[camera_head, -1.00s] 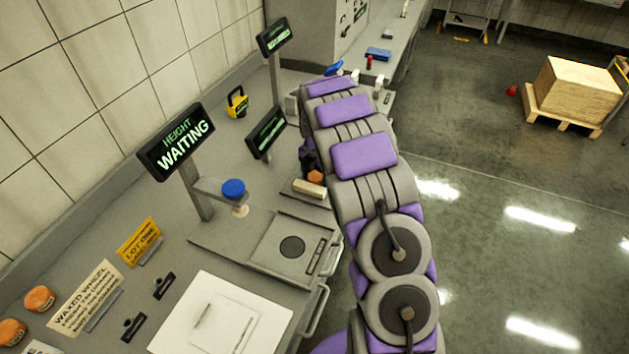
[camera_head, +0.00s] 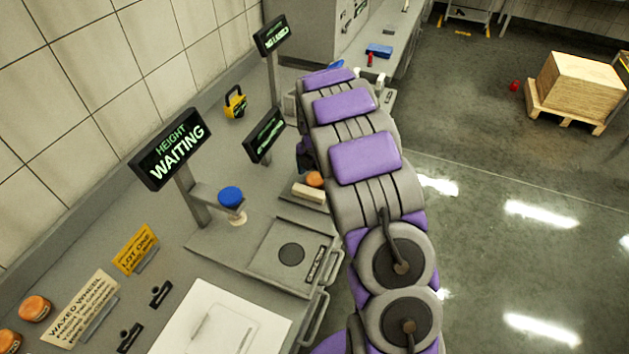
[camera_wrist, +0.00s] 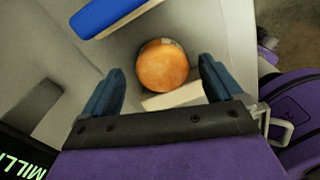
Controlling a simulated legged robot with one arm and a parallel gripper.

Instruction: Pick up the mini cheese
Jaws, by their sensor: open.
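The mini cheese (camera_wrist: 162,65) is a small round orange wheel. In the wrist view it lies on a pale grey surface between and just beyond the fingertips of my open gripper (camera_wrist: 160,80), with nothing held. In the head view an orange cheese (camera_head: 315,179) shows partly beside my arm, which hides most of my gripper. Two more orange cheeses, one of them this wheel (camera_head: 36,308), sit at the lower left of the counter.
A cream block (camera_wrist: 172,97) lies close beside the cheese, near the right finger. A blue bar (camera_wrist: 108,14) lies beyond it. In the head view, display signs (camera_head: 170,148) and a gauge with a blue knob (camera_head: 231,197) stand on the counter.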

